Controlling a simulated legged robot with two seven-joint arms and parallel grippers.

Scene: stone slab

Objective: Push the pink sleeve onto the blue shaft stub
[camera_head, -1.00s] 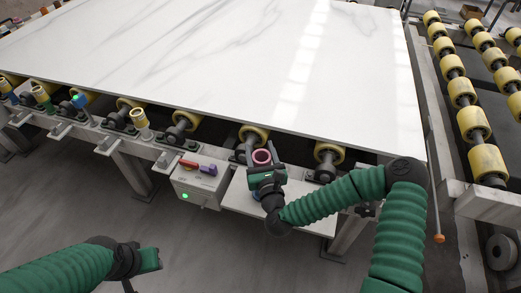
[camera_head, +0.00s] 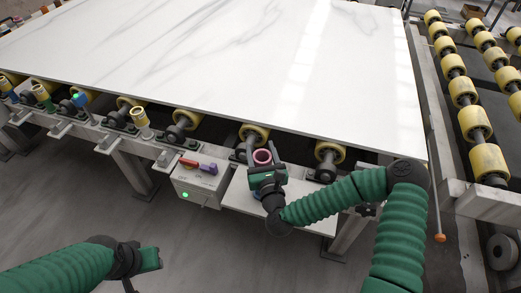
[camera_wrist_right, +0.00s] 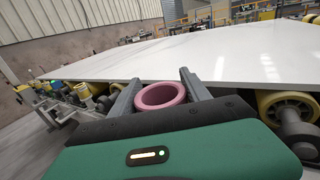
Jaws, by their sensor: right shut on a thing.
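The pink sleeve (camera_head: 262,156) is a short, thick-walled ring. My right gripper (camera_head: 264,160) is shut on it, holding it in front of the slab's near edge. In the right wrist view the sleeve (camera_wrist_right: 161,96) sits between the two fingers, with its open bore facing up. A blue piece with a bright green spot (camera_head: 79,101) stands on the rail well to the left, apart from the sleeve. Another blue piece (camera_head: 6,88) is at the far left edge. I cannot tell which is the shaft stub. My left gripper (camera_head: 149,259) is low at the left, away from everything; its jaws are unclear.
The white stone slab (camera_head: 220,65) overhangs yellow rollers (camera_head: 187,120) just behind the right gripper. A grey control box (camera_head: 196,185) and a pale shelf (camera_head: 243,200) are close by. Green (camera_head: 42,95) and yellow (camera_head: 140,117) pieces stand along the rail. Floor space in front is clear.

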